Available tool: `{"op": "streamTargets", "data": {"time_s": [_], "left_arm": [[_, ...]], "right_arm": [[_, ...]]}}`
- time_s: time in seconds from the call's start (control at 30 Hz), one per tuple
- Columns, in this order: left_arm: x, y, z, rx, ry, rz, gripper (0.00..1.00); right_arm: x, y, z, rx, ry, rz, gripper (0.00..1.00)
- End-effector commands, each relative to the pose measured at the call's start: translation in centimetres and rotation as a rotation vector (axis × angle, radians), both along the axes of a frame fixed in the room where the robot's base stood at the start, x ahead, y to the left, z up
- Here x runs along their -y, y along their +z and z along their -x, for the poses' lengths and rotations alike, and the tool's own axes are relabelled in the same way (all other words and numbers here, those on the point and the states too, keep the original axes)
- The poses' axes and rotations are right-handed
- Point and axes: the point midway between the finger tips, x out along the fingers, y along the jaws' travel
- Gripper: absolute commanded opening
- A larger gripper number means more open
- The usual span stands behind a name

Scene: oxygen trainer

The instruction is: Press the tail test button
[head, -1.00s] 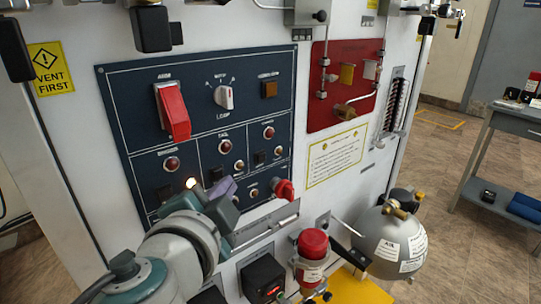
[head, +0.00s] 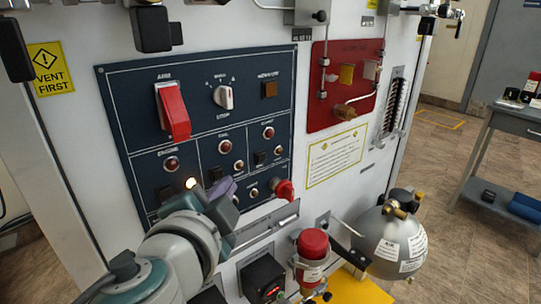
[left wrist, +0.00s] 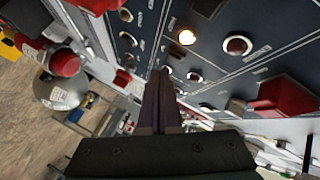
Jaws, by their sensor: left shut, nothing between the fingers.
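The dark blue control panel (head: 200,75) stands upright ahead of me. Its tail section (head: 223,136) is in the lower middle, with a red lamp (head: 225,147), a dark square part (head: 214,174) and a small round silver-rimmed part (head: 238,166). I cannot read which one is the test button. My left gripper (head: 229,192) is shut and empty, in front of the panel just below this section, hiding part of the lower panel. In the left wrist view its fingertips (left wrist: 160,76) point at the panel near small round parts; contact cannot be told. My right gripper is out of view.
A red guarded switch (head: 173,110), a rotary knob (head: 223,97) and an amber square (head: 269,89) sit above. A lamp (head: 190,184) glows left of my gripper. A red knob (head: 284,190), red-capped valve (head: 313,243) and grey sphere (head: 385,246) are at right.

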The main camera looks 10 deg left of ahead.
Motion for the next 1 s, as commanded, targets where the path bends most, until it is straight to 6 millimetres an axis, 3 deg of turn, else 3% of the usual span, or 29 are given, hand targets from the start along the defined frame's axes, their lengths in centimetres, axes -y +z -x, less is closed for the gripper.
{"op": "streamTargets", "data": {"time_s": [1.0], "left_arm": [[-0.68,0.0,-0.54,0.0,0.0,0.0,0.0]], "right_arm": [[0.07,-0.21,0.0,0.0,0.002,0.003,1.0]]}}
